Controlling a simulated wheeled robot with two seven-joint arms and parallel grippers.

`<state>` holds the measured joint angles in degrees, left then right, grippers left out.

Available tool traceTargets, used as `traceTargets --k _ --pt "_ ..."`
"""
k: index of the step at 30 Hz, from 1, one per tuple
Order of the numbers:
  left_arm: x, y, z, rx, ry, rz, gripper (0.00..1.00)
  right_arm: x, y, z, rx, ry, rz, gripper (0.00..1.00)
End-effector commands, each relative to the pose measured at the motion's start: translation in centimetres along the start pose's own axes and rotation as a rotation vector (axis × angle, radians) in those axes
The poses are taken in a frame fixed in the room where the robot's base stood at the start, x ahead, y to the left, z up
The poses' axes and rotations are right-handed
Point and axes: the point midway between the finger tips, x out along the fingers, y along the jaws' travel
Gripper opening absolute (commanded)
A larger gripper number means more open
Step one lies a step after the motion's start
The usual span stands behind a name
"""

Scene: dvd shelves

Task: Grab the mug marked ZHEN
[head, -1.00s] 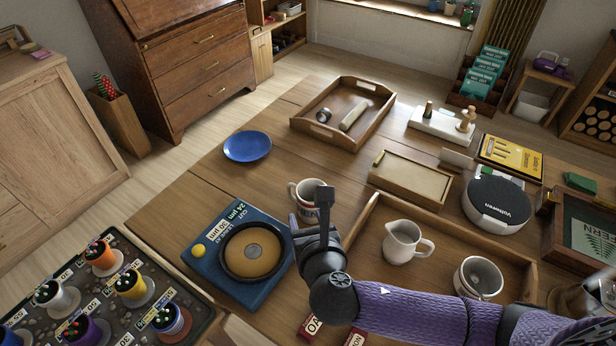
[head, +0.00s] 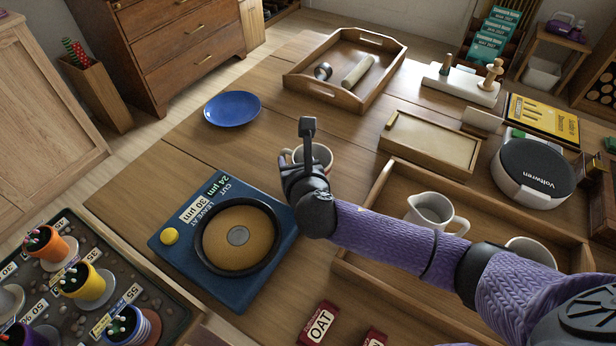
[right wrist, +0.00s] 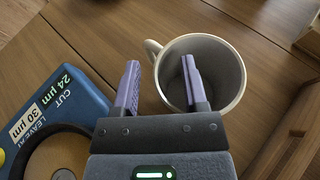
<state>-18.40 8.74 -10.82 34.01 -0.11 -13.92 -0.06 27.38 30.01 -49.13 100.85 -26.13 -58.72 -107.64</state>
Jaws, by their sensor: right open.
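A white mug (head: 324,157) stands upright on the table, partly hidden behind my right gripper (head: 303,155). No ZHEN marking can be read on it in either view. In the right wrist view the mug (right wrist: 233,78) is empty, with its handle pointing up and left. My right gripper (right wrist: 160,62) is open there. One finger overlaps the mug's opening and the other is left of the mug, with the handle showing between them. I cannot tell how deep the fingers reach. My left gripper is not in view.
A blue device with a round disc (head: 171,272) stands left of the mug. A wooden tray (head: 379,190) on the right holds a white pitcher (head: 431,208) and another cup (head: 531,246), partly covered by my arm. A blue plate (head: 232,108) lies farther back, with bare table between.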

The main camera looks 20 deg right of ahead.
Motion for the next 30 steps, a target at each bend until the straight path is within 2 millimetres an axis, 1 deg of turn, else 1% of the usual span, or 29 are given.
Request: traceTargets --k 5,6,8,9,11,12,13,14,22,30 --pt "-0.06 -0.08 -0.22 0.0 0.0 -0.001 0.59 0.02 0.01 0.14 0.0 -0.001 0.0 0.56" --pt "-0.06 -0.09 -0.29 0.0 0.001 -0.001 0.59 0.01 0.01 0.14 0.0 -0.001 0.0 0.52" --pt "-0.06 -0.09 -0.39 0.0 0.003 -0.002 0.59 0.0 0.0 0.14 0.0 -0.001 0.0 0.39" --pt "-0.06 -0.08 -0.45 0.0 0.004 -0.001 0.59 0.0 0.0 0.13 0.0 -0.001 0.0 0.3" --pt "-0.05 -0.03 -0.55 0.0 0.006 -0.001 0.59 0.0 0.0 0.13 0.0 -0.001 0.0 0.18" --pt "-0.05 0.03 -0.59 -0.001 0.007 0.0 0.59 -0.01 0.0 0.12 -0.001 -0.001 0.0 0.09" --pt "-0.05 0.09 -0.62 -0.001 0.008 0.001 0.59 -0.01 0.0 0.12 0.0 0.0 0.0 0.03" --pt "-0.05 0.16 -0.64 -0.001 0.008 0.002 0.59 -0.01 0.0 0.11 -0.001 0.0 0.0 0.0" --pt "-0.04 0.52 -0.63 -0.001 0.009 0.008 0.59 -0.01 0.0 0.08 -0.001 0.0 0.0 0.0" --pt "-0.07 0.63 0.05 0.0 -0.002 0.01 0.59 -0.01 0.0 0.04 -0.001 0.001 0.0 0.0"
